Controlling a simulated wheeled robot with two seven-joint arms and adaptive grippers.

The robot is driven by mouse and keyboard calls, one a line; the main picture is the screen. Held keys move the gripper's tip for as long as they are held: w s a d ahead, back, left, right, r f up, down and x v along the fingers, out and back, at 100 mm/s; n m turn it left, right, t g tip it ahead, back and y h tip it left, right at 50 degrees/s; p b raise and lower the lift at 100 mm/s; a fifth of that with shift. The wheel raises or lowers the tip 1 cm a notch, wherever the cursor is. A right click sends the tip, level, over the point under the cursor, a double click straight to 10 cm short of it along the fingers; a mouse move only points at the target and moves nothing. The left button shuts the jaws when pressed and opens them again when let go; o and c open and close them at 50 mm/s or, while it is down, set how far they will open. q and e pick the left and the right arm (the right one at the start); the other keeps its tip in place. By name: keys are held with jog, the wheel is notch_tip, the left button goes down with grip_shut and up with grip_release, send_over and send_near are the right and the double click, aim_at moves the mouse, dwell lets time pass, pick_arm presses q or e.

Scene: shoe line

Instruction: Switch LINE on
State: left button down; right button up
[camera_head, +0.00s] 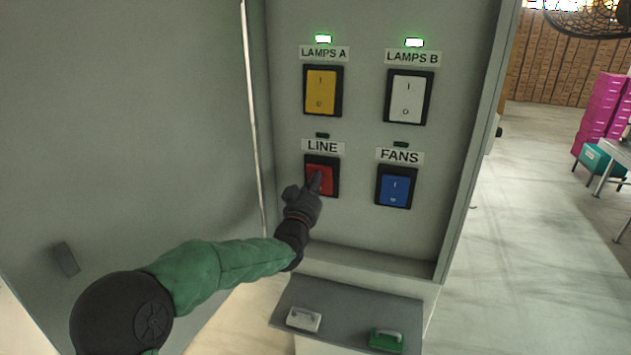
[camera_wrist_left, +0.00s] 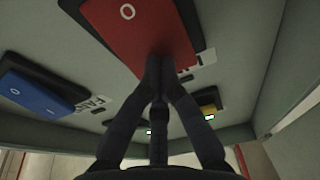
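The red LINE switch (camera_head: 327,173) is a rocker in a black frame on the cabinet panel, under the LINE label (camera_head: 322,147). The small lamp (camera_head: 322,135) above that label is dark. My left gripper (camera_head: 315,183) is at the red rocker, its fingers together and empty. In the left wrist view, the fingertips (camera_wrist_left: 165,66) meet at the rocker's end nearest the label, away from the O mark on the red face (camera_wrist_left: 125,25). They look in contact or nearly so. The fingers hide part of the rocker in the head view. My right gripper is not in view.
The yellow LAMPS A switch (camera_head: 321,92) and white LAMPS B switch (camera_head: 408,98) have lit green lamps. The blue FANS switch (camera_head: 395,189) sits right of LINE, its lamp dark. An open cabinet door (camera_head: 130,110) stands at left. A shelf with two handled items (camera_head: 345,310) lies below.

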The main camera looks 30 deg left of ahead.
pick_arm(q)
jog(key=shift+r, duration=0.1)
jog(key=shift+r+g+h+p, duration=0.1)
jog(key=shift+g+h+p, duration=0.2)
jog(key=shift+p, duration=0.15)
jog(key=shift+w+r+g+p, duration=0.1)
jog(key=shift+r+g+p, duration=0.15)
jog(key=shift+p, duration=0.4)
jog(key=g+p, duration=0.1)
jog(key=p, duration=0.1)
jog(key=w+g+p, duration=0.1)
jog(key=g+p, duration=0.1)
jog(key=p, duration=0.1)
jog(key=shift+a+r+h, duration=0.15)
jog(key=shift+r+h, duration=0.25)
